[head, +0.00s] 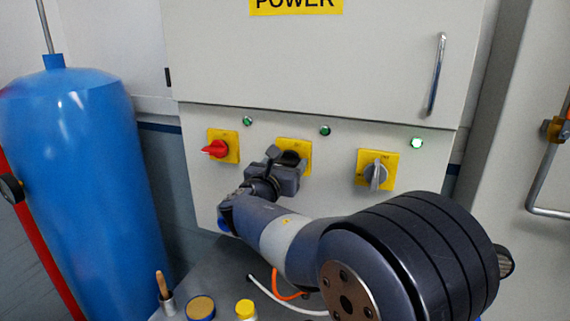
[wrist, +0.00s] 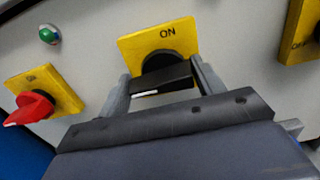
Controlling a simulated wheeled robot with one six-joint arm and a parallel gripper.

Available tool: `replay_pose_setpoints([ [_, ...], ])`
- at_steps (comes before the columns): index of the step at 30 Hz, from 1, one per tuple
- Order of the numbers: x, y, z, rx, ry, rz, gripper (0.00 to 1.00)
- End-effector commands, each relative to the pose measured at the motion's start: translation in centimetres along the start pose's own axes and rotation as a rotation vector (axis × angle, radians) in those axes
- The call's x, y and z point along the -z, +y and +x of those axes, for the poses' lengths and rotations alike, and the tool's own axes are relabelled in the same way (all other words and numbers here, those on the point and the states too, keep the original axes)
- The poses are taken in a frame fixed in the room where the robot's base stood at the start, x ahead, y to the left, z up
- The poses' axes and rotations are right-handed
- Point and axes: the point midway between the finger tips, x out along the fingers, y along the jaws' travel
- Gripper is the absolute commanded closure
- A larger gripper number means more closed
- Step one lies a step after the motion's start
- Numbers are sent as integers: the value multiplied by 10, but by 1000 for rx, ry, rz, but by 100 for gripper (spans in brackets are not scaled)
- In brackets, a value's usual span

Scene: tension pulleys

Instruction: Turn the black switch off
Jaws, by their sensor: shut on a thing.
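The black switch (wrist: 166,72) sits on a yellow plate (wrist: 158,38) marked ON, the middle of three switches on the grey cabinet. In the wrist view its handle lies roughly crosswise between the fingers, slightly tilted. My gripper (wrist: 160,88) is shut on the handle, one finger at each end. In the head view my gripper (head: 281,170) covers most of the black switch (head: 291,156); the plate's top and right side show. The green light (head: 325,131) above and to the right of it looks dark.
A red switch (head: 216,148) is to the left and a grey switch (head: 376,174) to the right, with a bright green light (head: 417,143) above it. A blue tank (head: 75,180) stands at left. Jars and a wooden-handled tool are on the surface below.

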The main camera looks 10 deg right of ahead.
Motion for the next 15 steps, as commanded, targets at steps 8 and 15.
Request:
replay_pose_setpoints([
  [8, 0, 0, 0, 0, -1, -4, 21],
  [15, 0, 0, 0, 0, 0, -3, 15],
])
